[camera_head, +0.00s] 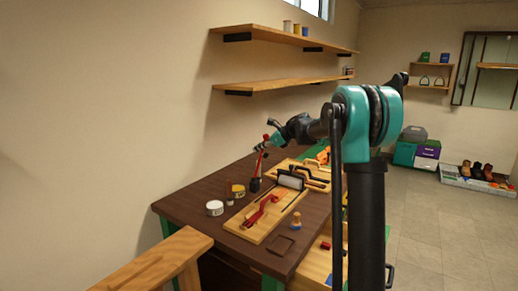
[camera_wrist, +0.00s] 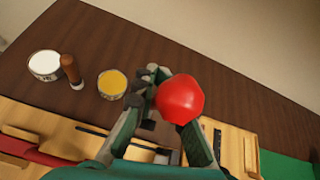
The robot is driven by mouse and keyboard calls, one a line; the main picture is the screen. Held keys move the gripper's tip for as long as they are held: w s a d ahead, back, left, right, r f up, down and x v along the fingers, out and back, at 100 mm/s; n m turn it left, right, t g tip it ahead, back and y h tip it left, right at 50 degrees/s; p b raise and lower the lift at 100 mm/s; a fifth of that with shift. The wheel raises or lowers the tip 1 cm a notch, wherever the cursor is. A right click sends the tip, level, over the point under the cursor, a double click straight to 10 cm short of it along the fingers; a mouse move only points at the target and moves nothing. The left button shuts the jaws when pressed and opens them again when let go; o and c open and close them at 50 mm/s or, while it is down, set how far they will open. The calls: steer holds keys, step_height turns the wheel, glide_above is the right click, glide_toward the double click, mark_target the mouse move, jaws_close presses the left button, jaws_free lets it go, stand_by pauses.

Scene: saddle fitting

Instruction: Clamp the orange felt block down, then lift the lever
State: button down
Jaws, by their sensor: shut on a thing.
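My gripper (camera_head: 264,148) is over the back of the workbench, near the wall. In the wrist view its fingers (camera_wrist: 175,115) are shut around a round red knob (camera_wrist: 180,98). A red stem (camera_head: 258,166) shows just below my gripper in the head view; what it joins is unclear. A red clamp lever (camera_head: 262,212) lies along the front of a wooden board (camera_head: 250,234), and part of it shows in the wrist view (camera_wrist: 30,150). A small orange block (camera_head: 322,157) sits at the back right, partly hidden by my arm. Whether anything presses on it cannot be told.
A grey roller (camera_head: 290,180) lies on the board. A wooden peg (camera_head: 296,220) is at the right. The bench front left (camera_head: 180,205) is clear.

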steer(key=shift+f, duration=0.1)
steer(key=c, duration=1.6)
jaws_free()
steer(key=shift+o, duration=0.2)
steer(key=shift+d, duration=0.1)
steer(key=v, duration=1.2)
